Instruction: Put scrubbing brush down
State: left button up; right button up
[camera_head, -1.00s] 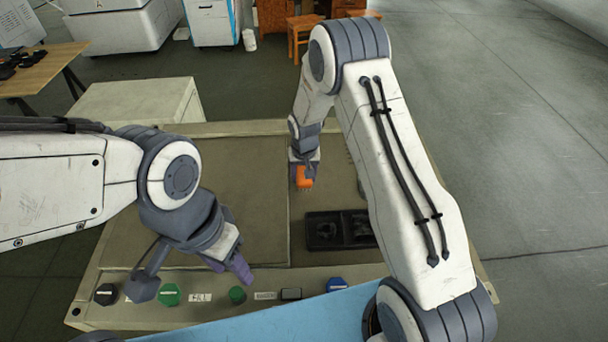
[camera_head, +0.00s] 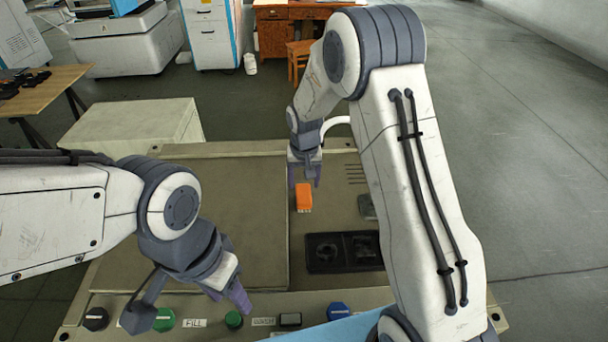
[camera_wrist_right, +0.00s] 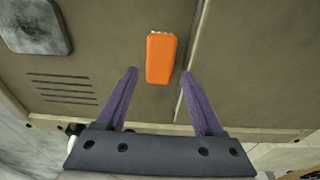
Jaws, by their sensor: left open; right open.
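The orange scrubbing brush (camera_head: 304,197) lies on the tan machine top (camera_head: 240,190). In the right wrist view the brush (camera_wrist_right: 160,58) shows a pale bristle edge at its far end, and it lies beyond the fingertips, not between them. My right gripper (camera_head: 304,178) is open and empty just behind the brush in the head view; its two purple fingers (camera_wrist_right: 159,75) stand apart in the wrist view. My left gripper (camera_head: 238,296) is open and empty over the front edge, near the control knobs.
A black tray (camera_head: 343,252) with two recesses sits right of the brush. A grey block (camera_head: 367,206) is partly hidden by my right arm. Knobs and buttons, including a green knob (camera_head: 233,320), line the front panel. The left top is clear.

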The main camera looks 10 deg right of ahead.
aim_at(304, 200)
jog(key=s+a+r+n+y, duration=0.1)
jog(key=s+a+r+n, duration=0.1)
jog(key=s+a+r, duration=0.5)
jog(key=s+a+r+n, duration=0.3)
jog(key=s+r, duration=0.2)
jog(key=s, duration=0.4)
pick_arm(q)
jog(key=shift+f, duration=0.4)
pick_arm(e)
jog(key=s+n+g, duration=0.1)
jog(key=s+n, duration=0.3)
jog(key=s, duration=1.3)
jog(key=shift+a+r+n+g, duration=0.2)
jog(key=shift+r+n+g, duration=0.1)
jog(key=shift+r, duration=0.15)
